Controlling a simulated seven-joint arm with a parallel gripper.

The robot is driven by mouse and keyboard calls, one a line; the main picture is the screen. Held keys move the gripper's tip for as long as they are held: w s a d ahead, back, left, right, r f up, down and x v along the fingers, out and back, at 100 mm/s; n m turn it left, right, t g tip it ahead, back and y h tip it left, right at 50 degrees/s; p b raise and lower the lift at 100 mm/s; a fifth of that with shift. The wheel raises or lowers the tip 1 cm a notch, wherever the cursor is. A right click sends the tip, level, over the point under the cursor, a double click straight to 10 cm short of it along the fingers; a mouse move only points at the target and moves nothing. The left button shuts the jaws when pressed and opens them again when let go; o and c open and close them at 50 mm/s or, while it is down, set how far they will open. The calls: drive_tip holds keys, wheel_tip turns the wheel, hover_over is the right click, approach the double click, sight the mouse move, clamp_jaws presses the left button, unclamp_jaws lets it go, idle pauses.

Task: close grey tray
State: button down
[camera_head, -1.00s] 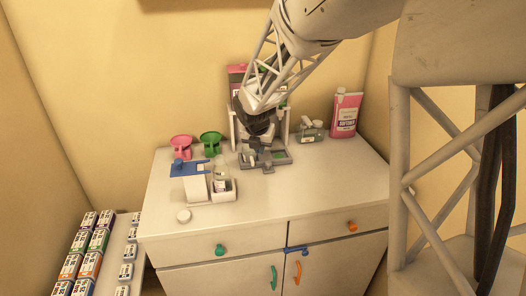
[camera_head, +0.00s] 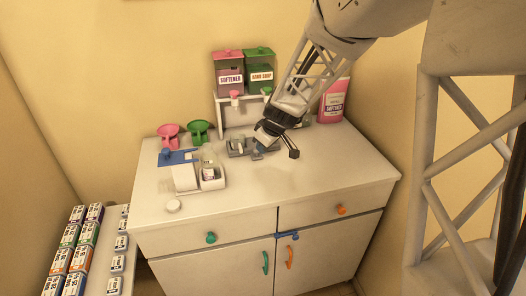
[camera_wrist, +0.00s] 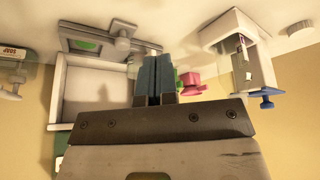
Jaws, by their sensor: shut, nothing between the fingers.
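The grey tray (camera_head: 236,149) lies on the counter in front of the white dispenser stand. Its right part is hidden behind my gripper in the head view. The wrist view shows the tray (camera_wrist: 72,31) with a green patch in it and a round grey knob (camera_wrist: 122,46) on its side. My gripper (camera_head: 259,154) is low over the counter at the tray's front right. Its two fingers (camera_wrist: 155,62) are together and empty, close beside the knob. I cannot tell whether they touch it.
A pink softener bottle (camera_head: 332,103) stands at the right. The front right counter is clear.

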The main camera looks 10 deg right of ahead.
drive_tip(key=s+d+m+t+y, duration=0.1)
drive_tip(key=d+m+t, duration=0.2)
drive_tip(key=m, duration=1.7)
drive_tip(key=d, duration=0.4)
drive_tip(key=shift+s+m+t, duration=0.15)
drive_tip(key=shift+m+t, duration=0.15)
drive_tip(key=shift+m, duration=0.1)
drive_tip(key=shift+f, duration=0.15)
approach(258, 154)
drive_tip(key=f, duration=0.3)
drive_tip(key=shift+s, duration=0.25)
drive_tip(key=shift+w+a+f, duration=0.15)
drive_tip(key=shift+w+a, duration=0.15)
drive_tip(key=shift+w, duration=0.3)
drive_tip(key=shift+w+a+f, duration=0.1)
drive_tip(key=shift+w+a, duration=0.2)
drive_tip(key=shift+w, duration=0.3)
drive_tip(key=shift+w+a+f, duration=0.15)
drive_tip(key=shift+w+a, duration=0.2)
drive_tip(key=shift+w, duration=0.25)
drive_tip(key=shift+w, duration=0.1)
